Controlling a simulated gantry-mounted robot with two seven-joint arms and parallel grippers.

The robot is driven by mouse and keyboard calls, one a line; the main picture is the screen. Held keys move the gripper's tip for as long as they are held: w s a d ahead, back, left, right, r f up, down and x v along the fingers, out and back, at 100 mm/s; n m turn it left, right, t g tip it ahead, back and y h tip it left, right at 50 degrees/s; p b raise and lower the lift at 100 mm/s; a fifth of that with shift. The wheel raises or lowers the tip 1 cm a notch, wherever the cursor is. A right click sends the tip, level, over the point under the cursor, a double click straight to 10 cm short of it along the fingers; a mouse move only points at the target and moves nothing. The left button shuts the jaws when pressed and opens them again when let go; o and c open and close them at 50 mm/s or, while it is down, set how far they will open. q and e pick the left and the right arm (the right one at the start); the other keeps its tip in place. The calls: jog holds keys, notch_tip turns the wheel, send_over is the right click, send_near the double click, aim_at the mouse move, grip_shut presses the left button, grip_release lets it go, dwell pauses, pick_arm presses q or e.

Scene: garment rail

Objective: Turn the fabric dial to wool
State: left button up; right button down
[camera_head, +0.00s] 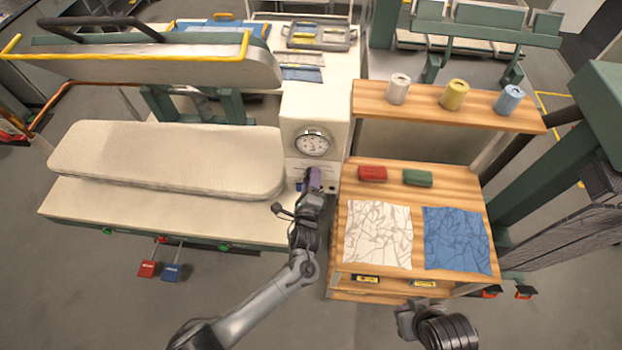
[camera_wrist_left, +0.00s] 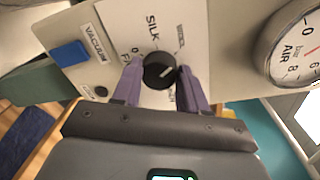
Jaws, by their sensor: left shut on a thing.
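The fabric dial (camera_wrist_left: 160,71) is a round black knob with a white pointer mark, on a white label plate. In the left wrist view the mark slants toward the right. "SILK" (camera_wrist_left: 152,32) reads above the knob; a small word at its upper right is too blurred to read, and other words are partly hidden by the fingers. My left gripper (camera_wrist_left: 158,80) is shut on the dial, one purple finger on each side. In the head view my left gripper (camera_head: 312,182) covers the dial. My right gripper (camera_head: 407,318) is low at the right, apart from everything; its fingers are unclear.
A round gauge (camera_head: 312,142) sits above the dial, and a blue vacuum switch (camera_wrist_left: 70,53) is beside it. A padded ironing board (camera_head: 170,158) stands left. A wooden table (camera_head: 440,192) with white and blue cloths stands right.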

dwell(0.5)
pick_arm(q)
jog(key=o, duration=1.1)
jog(key=shift+c, duration=0.2)
jog(key=s, duration=1)
jog(key=shift+s+a+r, duration=0.35)
jog(key=shift+a, duration=0.1)
